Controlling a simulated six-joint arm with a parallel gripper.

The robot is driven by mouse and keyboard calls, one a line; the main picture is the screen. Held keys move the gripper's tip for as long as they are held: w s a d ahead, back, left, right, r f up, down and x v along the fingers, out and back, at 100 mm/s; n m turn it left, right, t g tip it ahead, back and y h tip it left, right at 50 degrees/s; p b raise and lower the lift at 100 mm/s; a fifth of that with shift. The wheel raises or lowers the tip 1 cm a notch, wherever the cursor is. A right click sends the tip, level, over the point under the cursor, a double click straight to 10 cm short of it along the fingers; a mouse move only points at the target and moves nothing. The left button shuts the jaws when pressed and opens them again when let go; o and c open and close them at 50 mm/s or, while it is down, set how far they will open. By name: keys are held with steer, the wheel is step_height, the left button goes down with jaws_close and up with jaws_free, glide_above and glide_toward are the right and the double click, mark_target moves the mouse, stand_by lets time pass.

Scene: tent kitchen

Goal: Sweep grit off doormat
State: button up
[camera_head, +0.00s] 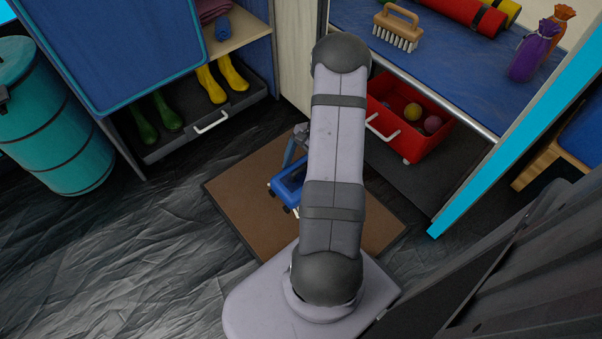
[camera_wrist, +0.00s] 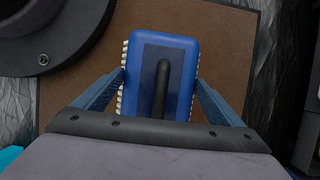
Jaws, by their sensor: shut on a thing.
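A brown doormat (camera_head: 235,190) with a dark edge lies on the floor, partly behind my arm. It also fills much of the wrist view (camera_wrist: 235,60). My gripper (camera_wrist: 160,80) is shut on a blue brush (camera_wrist: 180,42), one finger on each long side. The brush has a dark handle on top and pale bristles along its edges. In the head view the brush (camera_head: 286,190) is over the middle of the mat, partly hidden by my arm. I cannot tell if its bristles touch the mat. I make out no grit on the visible mat.
A red crate (camera_head: 390,125) with balls stands beyond the mat's right side. A tray (camera_head: 190,128) holds green and yellow boots at the back left. A teal barrel (camera_head: 55,130) stands at far left. A wooden-handled brush (camera_head: 398,28) sits on the blue bench. Floor left of the mat is clear.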

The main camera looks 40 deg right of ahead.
steer(key=shift+f+b, duration=2.2)
steer(key=shift+b, duration=0.05)
steer(key=shift+f+b, duration=0.4)
steer(key=shift+f, duration=0.6)
steer(key=shift+a, duration=0.1)
steer(key=shift+a+r+p, duration=0.2)
steer(key=shift+a+p, duration=0.85)
steer(key=shift+a, duration=0.2)
steer(key=shift+a+f, duration=0.1)
steer(key=shift+a, duration=0.2)
steer(key=shift+a, duration=0.15)
steer(key=shift+a+f+p, duration=0.15)
steer(key=shift+a+p, duration=0.6)
steer(key=shift+a, duration=0.75)
steer(key=shift+a, duration=0.1)
